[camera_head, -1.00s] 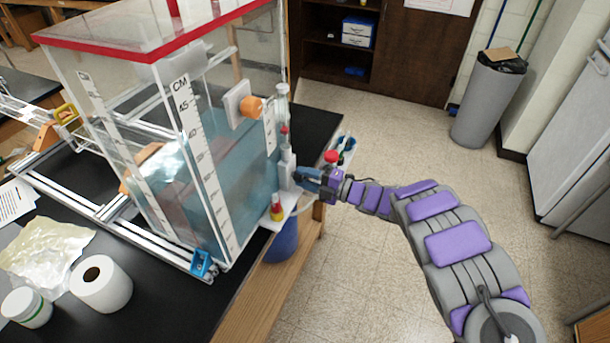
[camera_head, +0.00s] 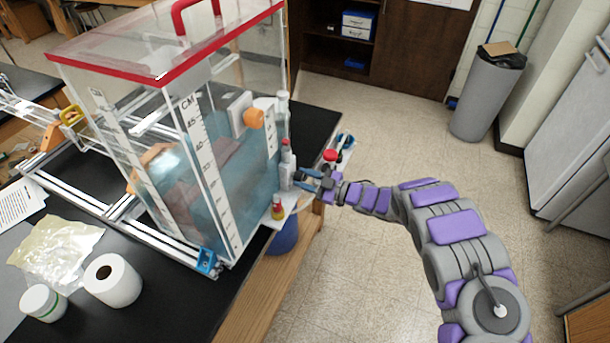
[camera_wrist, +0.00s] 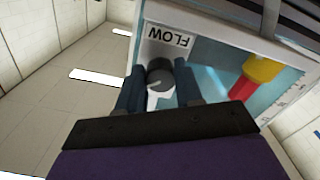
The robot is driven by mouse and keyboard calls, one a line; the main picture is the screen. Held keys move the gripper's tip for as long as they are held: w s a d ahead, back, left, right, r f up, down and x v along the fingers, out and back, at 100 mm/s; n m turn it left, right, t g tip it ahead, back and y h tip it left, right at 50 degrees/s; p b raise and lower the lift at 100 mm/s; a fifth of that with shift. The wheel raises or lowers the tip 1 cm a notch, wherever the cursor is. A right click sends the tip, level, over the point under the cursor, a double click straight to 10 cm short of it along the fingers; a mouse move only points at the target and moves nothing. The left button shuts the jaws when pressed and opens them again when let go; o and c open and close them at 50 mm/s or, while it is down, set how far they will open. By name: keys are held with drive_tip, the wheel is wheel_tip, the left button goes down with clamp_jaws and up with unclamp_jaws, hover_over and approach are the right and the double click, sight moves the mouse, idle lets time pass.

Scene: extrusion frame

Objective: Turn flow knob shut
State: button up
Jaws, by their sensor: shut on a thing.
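The flow knob (camera_wrist: 160,79) is a dark grey round knob with a pale pointer line, under a white label reading FLOW (camera_wrist: 171,38) in the wrist view. My gripper (camera_wrist: 158,94) has its blue fingers on either side of the knob and is shut on it. In the head view my gripper (camera_head: 312,181) reaches the right side of the clear water tank (camera_head: 205,150), at the small grey fittings (camera_head: 287,165). The knob is hidden by my fingers there.
A red and yellow fitting (camera_wrist: 255,75) sits close to the right of my fingers in the wrist view. A red knob (camera_head: 330,155) stands just behind my gripper. A paper roll (camera_head: 113,280) lies on the black bench.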

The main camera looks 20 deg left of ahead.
drive_tip(key=shift+f+m+p, duration=0.1)
drive_tip(key=shift+m+p, duration=1.45)
drive_tip(key=shift+m, duration=2.25)
drive_tip(key=shift+d, duration=0.1)
drive_tip(key=o, duration=0.9)
drive_tip(key=shift+f, duration=0.1)
drive_tip(key=shift+c, duration=0.2)
drive_tip(key=shift+o, duration=0.9)
drive_tip(key=s+d, duration=0.1)
drive_tip(key=d, duration=1.6)
drive_tip(key=shift+s, duration=0.2)
